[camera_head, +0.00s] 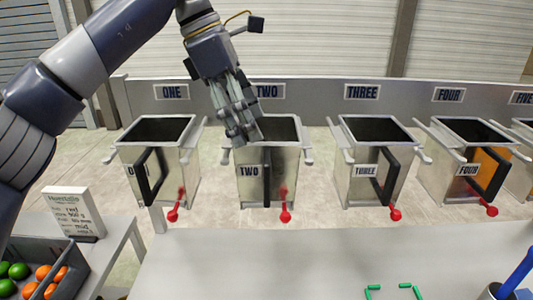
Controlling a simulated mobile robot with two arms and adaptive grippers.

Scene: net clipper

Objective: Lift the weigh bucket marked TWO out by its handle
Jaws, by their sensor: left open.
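The weigh bucket marked TWO (252,190) is a metal open-topped box in the row, second from the left. Its black handle (267,180) stands at the front, right of the TWO label. A red-knobbed lever (285,214) hangs below its front right. My left gripper (246,137) is open and points down at the rear left part of the bucket's top opening. It is above and behind the handle in the picture, and hides part of the bucket's rim. Whether it touches the bucket I cannot tell. My right gripper is not in view.
Bucket ONE (183,185) stands to the left; buckets THREE (350,190) and FOUR (440,180) stand to the right, with side arms and red levers. A grey table (230,265) lies in front. A small sign (73,212) and a fruit crate (72,280) are at lower left.

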